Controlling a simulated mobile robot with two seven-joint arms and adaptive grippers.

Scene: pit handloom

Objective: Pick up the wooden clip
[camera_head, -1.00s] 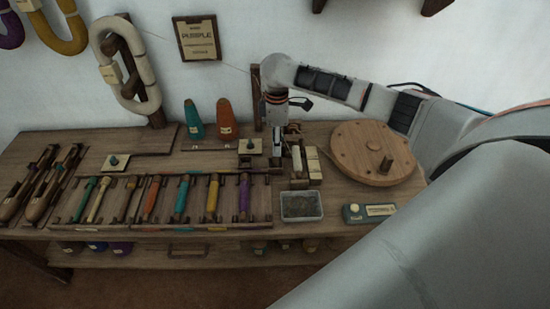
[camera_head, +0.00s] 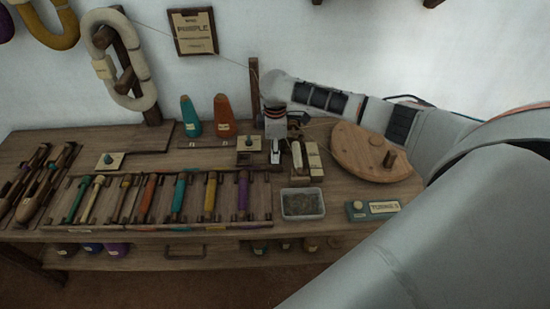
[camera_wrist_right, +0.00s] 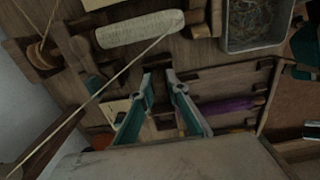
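My left gripper is not in view.
The bench holds a rack of coloured bobbins (camera_head: 180,196), a clear tray (camera_head: 302,204), a round wooden disc (camera_head: 350,150) and a teal labelled box (camera_head: 371,209). Teal (camera_head: 190,116) and orange (camera_head: 223,115) cones stand behind. A thread (camera_wrist_right: 95,98) crosses the wrist view.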

